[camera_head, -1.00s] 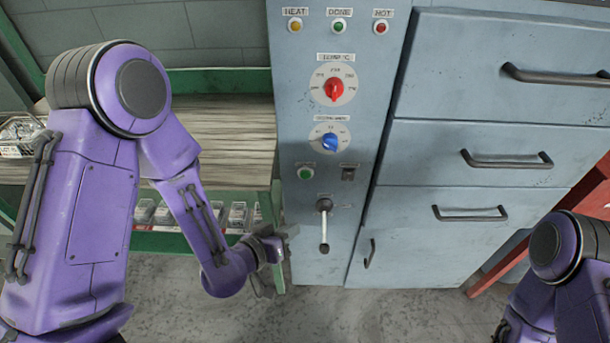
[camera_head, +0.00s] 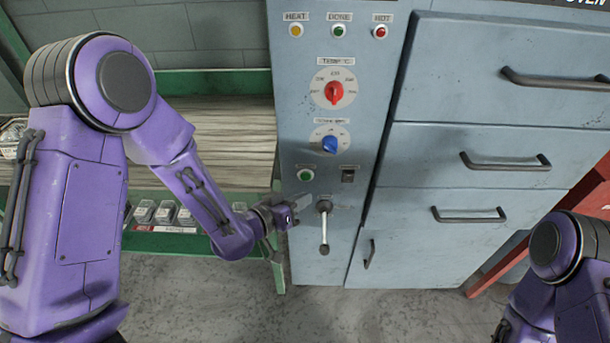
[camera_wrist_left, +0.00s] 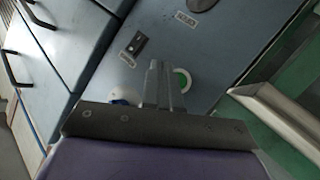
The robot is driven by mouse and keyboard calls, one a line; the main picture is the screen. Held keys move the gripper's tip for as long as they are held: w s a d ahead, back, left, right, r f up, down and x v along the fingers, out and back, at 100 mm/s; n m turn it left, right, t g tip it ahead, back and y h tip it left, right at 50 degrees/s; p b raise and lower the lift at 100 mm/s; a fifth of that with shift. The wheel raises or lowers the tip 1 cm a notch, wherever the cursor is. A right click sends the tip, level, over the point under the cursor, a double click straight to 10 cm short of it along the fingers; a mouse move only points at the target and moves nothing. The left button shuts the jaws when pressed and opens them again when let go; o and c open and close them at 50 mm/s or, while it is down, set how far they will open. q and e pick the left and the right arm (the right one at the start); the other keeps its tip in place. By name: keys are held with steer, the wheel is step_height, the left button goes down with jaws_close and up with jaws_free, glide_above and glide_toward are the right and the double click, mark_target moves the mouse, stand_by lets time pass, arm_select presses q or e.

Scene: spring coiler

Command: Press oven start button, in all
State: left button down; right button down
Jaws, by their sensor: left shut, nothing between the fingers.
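The oven's control panel (camera_head: 287,120) is light blue. Its green button (camera_head: 306,175) sits low on the panel, left of a black rocker switch (camera_head: 348,175). In the left wrist view the green button (camera_wrist_left: 183,80) shows partly behind the fingers, and the rocker switch (camera_wrist_left: 136,44) is beyond them. My left gripper (camera_head: 300,201) is shut and empty, just below the green button and left of the lever. Its fingertips (camera_wrist_left: 157,66) point toward the panel; I cannot tell whether they touch it. My right arm (camera_head: 560,265) is at the lower right, with its gripper out of view.
A lever (camera_head: 324,228) sticks out close to my left gripper. Above are a blue knob (camera_head: 330,144), a red knob (camera_head: 334,92) and three lamps. Drawers (camera_head: 490,85) stand to the right. A green-framed wooden bench (camera_head: 235,135) is left of the panel.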

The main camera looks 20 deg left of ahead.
arm_select(q)
steer(key=shift+w+a, duration=0.25)
steer(key=shift+w, duration=0.6)
steer(key=shift+w+a, duration=0.2)
steer(key=shift+w, duration=0.6)
steer(key=shift+w, duration=0.1)
stand_by(0.7)
steer(key=shift+w+a, duration=0.15)
steer(key=shift+w, duration=0.2)
steer(key=shift+w+a+p, duration=0.1)
steer(key=shift+w+p, duration=0.2)
steer(key=shift+w, duration=0.05)
stand_by(0.4)
steer(key=shift+s, duration=0.1)
steer(key=shift+s+d, duration=0.25)
steer(key=shift+s, duration=0.45)
steer(key=shift+s+d, duration=0.25)
steer(key=shift+s, duration=0.55)
steer(key=shift+s+d, duration=0.2)
steer(key=shift+s, duration=0.6)
steer(key=shift+s+d, duration=0.25)
steer(key=shift+s, duration=0.55)
